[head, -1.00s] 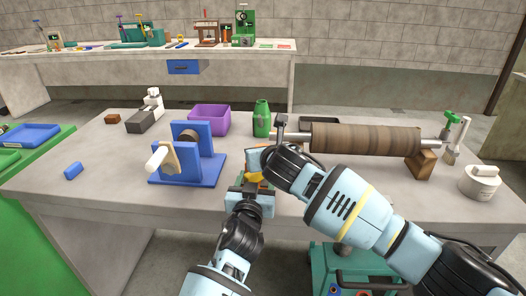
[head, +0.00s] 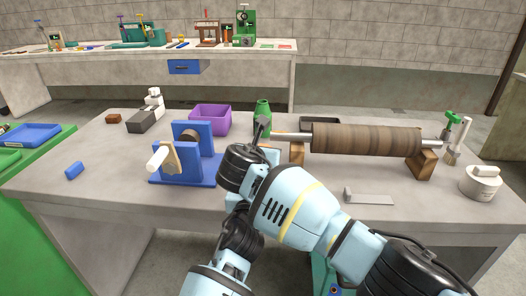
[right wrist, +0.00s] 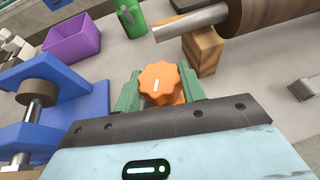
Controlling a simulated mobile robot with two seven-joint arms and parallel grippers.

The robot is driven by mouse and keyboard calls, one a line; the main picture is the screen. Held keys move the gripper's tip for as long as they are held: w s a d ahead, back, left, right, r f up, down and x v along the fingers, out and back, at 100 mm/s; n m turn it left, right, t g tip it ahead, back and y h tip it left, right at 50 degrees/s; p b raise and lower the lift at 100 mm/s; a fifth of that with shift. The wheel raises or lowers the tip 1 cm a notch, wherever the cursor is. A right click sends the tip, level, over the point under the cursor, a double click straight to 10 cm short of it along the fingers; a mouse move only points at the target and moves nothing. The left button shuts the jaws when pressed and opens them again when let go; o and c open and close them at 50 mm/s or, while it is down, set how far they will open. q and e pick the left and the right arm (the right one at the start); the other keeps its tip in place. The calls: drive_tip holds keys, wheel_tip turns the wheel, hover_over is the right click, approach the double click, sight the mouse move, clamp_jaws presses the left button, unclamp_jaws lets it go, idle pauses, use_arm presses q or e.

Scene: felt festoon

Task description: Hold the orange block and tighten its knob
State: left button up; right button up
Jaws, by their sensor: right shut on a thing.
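A bit of orange, likely the block (right wrist: 181,99), shows just beside and below the knob; the rest is hidden. In the head view my right wrist covers the knob, the block and both grippers' fingertips. My left arm comes up from the bottom to the same spot, and its fingers cannot be seen.
A blue stand (head: 205,172) with a handle is close on the left. A brown roller (head: 365,139) on wooden supports lies to the right, and a green bottle (head: 263,107) stands behind. A flat metal tool (head: 369,198) and a white pot (head: 481,182) lie farther right. The left front table is fairly clear.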

idle(0.3)
drive_tip(key=o, duration=1)
drive_tip(key=shift+s, duration=0.1)
drive_tip(key=v, duration=1.1)
drive_tip(key=shift+s+a+r, duration=0.1)
drive_tip(key=shift+s+a, duration=0.15)
drive_tip(key=shift+s, duration=0.05)
